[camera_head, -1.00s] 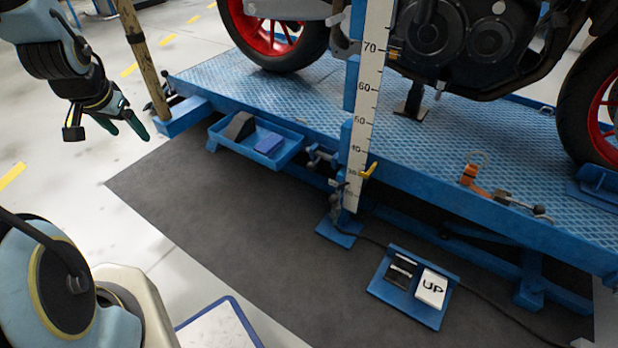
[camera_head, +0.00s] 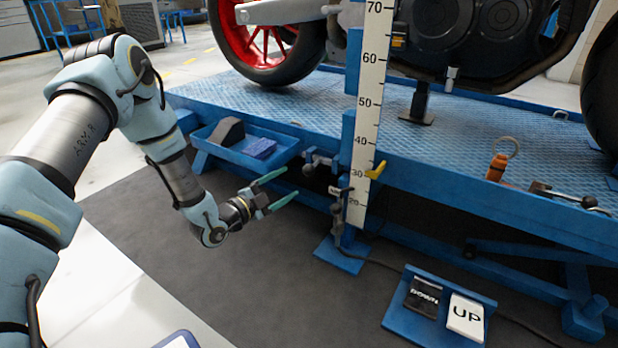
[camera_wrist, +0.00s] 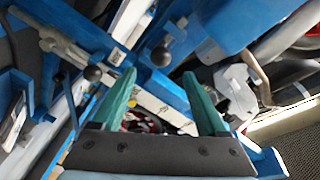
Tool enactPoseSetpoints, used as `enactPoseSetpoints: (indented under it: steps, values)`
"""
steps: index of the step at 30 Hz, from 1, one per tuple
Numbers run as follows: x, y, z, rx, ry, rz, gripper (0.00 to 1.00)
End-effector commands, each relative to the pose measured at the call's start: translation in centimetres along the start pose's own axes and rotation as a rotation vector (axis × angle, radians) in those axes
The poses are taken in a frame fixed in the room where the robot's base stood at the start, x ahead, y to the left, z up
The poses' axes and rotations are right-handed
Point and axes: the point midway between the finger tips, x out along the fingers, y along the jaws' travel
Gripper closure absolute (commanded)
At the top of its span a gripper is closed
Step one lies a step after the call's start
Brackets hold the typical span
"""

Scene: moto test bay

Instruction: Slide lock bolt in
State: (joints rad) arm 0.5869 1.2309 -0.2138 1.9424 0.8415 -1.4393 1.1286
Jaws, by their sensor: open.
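A grey lock bolt with a dark round knob (camera_head: 320,160) sits at the blue lift's front edge, left of the height scale. Another lever with a round knob (camera_wrist: 160,56) shows there above the gap between my fingers. My gripper (camera_head: 290,184) points right, below and left of the bolt in the head view. Its two green fingers are apart and empty, also in the wrist view (camera_wrist: 160,76). How far the bolt is in, I cannot tell.
The white height scale (camera_head: 367,110) with a yellow pointer (camera_head: 376,170) stands just right of the bolt. A blue tray (camera_head: 240,150) hangs to its left. A pedal box marked UP (camera_head: 466,315) lies on the dark floor mat. A motorcycle stands on the lift.

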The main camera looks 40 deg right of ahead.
Motion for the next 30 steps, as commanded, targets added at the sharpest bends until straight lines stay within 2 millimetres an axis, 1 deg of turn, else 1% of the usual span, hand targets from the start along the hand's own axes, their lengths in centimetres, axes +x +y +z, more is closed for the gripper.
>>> enactPoseSetpoints:
  steps: [9,15,18,21,29,30]
  values:
    - [5.7,0.2,0.1,0.001,0.001,-0.001,0.24]
    - [8.6,0.1,0.2,-0.001,-0.002,0.0,0.24]
    - [9.4,0.0,0.1,-0.002,-0.002,0.001,0.24]
    - [9.8,0.0,0.1,-0.002,-0.003,0.001,0.24]
    - [9.9,-0.1,0.1,-0.003,-0.004,0.002,0.24]
    - [9.9,-0.1,0.1,-0.003,-0.004,0.002,0.28]
